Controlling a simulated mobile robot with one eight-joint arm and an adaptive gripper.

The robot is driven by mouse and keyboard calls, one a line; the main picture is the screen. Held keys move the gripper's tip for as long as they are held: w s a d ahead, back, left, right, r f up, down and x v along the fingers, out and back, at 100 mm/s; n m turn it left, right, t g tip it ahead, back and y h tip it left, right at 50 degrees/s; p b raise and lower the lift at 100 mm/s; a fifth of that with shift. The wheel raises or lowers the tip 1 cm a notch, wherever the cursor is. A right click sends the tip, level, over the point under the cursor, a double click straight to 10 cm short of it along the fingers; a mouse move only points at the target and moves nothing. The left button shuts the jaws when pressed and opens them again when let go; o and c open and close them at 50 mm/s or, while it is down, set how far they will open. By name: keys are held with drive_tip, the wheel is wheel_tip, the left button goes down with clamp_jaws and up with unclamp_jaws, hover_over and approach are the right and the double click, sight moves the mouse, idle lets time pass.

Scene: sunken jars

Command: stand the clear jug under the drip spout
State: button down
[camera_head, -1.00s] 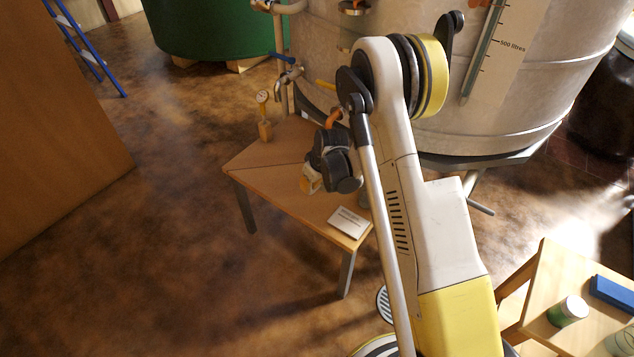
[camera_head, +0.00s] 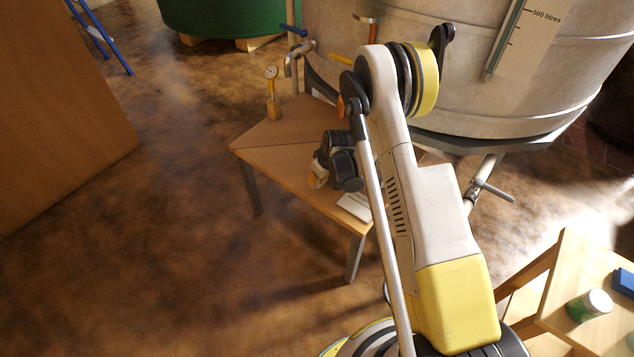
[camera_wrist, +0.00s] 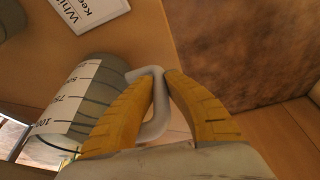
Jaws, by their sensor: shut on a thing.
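The clear jug (camera_wrist: 75,105), with a white measuring scale on its side, shows in the wrist view. My gripper (camera_wrist: 160,80) has its two yellow fingers shut on the jug's pale handle (camera_wrist: 152,125). Whether the jug touches the table or hangs above it I cannot tell. In the head view my wrist (camera_head: 338,163) is over the small wooden table, and my arm hides the jug. A tap with a blue lever (camera_head: 295,48) and a yellow-handled one (camera_head: 342,61) sit by the big tank (camera_head: 465,90). Which is the drip spout I cannot tell.
The wooden table (camera_head: 285,133) holds a small dial gauge on a block (camera_head: 272,95) and a white card (camera_head: 355,206), partly behind my arm. A second table (camera_head: 560,270) with a green tin (camera_head: 590,305) stands at right. Floor at left is open.

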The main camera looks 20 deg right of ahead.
drive_tip(key=c, duration=1.5)
unclamp_jaws()
drive_tip(key=shift+c, duration=0.2)
